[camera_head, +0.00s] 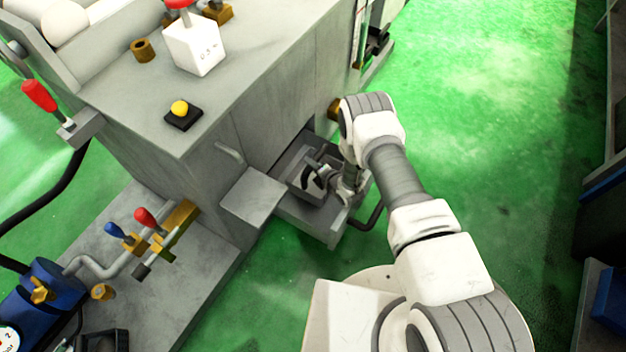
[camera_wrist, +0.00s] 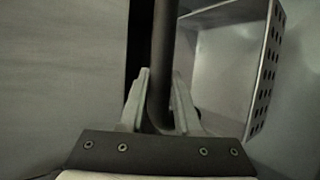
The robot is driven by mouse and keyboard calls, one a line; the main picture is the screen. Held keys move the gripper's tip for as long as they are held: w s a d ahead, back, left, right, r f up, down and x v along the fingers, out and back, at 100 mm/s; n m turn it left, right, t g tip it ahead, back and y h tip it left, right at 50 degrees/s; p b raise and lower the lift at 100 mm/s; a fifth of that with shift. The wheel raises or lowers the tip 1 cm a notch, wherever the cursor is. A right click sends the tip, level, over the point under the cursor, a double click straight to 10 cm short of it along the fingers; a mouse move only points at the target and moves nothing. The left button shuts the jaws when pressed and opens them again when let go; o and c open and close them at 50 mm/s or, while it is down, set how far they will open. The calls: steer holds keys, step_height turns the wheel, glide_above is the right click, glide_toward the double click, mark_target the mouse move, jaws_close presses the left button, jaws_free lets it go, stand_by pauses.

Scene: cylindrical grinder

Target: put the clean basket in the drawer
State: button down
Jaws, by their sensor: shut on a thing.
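The drawer (camera_head: 315,225) stands pulled out from the lower front of the grey machine. My gripper (camera_head: 322,182) reaches down inside the drawer. In the wrist view my gripper (camera_wrist: 160,105) is shut on a dark upright bar (camera_wrist: 163,55), which looks like the basket's handle. A metal basket (camera_wrist: 268,75) with a perforated wall shows to the right of the bar. In the head view the basket is small and partly hidden by my wrist, low in the drawer. I cannot tell whether it touches the drawer floor.
A grey flap (camera_head: 253,195) stands out just left of the drawer. A dark looped handle (camera_head: 370,215) is at the drawer's right. The machine's top holds a white block (camera_head: 193,47) and a yellow button (camera_head: 180,108). Green floor (camera_head: 490,110) is free at the right.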

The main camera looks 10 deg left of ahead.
steer(key=shift+f+b, duration=1.05)
steer(key=shift+f, duration=1.85)
steer(key=c, duration=0.6)
jaws_free()
steer(key=shift+r, duration=0.1)
